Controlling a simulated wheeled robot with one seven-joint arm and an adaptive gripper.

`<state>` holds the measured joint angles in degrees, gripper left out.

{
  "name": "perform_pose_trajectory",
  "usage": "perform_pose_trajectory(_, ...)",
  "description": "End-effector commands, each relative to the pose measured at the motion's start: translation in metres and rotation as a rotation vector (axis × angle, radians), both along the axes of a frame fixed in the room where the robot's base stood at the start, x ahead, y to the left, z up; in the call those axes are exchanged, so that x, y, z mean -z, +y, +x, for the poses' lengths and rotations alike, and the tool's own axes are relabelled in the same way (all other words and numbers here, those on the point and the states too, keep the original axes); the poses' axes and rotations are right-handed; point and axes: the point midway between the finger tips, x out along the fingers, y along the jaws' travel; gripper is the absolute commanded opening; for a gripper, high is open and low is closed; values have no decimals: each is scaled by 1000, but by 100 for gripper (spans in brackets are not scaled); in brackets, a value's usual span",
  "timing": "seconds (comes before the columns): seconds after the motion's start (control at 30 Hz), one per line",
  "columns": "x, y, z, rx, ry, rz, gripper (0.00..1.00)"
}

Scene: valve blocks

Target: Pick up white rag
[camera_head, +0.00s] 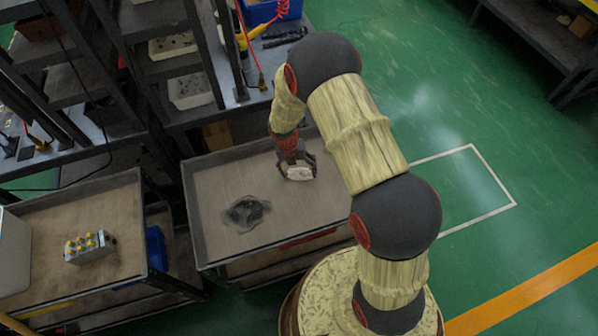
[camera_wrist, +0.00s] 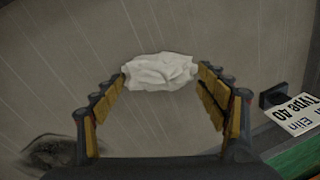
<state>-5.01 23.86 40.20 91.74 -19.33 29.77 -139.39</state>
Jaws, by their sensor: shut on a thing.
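The white rag (camera_wrist: 160,71) is a small crumpled bundle between the fingertips of my gripper (camera_wrist: 161,76) in the wrist view. Both fingers touch its sides, so the gripper is shut on it. In the head view the rag (camera_head: 300,174) shows below my gripper (camera_head: 297,168), over the right part of a tray-topped cart (camera_head: 212,165). I cannot tell whether the rag rests on the cart or hangs just above it.
A dark crumpled patch (camera_head: 246,212) lies on the cart left of the rag. A valve block with yellow knobs (camera_head: 89,246) stands on another cart (camera_head: 120,195) at the left. Shelving (camera_head: 205,50) stands behind. Green floor (camera_head: 420,90) is open at the right.

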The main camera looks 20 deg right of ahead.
Motion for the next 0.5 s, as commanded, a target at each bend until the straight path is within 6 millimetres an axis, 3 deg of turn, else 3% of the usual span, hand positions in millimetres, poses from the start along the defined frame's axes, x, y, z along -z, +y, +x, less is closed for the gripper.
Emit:
perform_pose_trajectory(0.23, -34, 1, -1, 0, -2, 0, 52)
perform_pose_trajectory(0.5, -92, 22, -45, -4, -4, 1, 52)
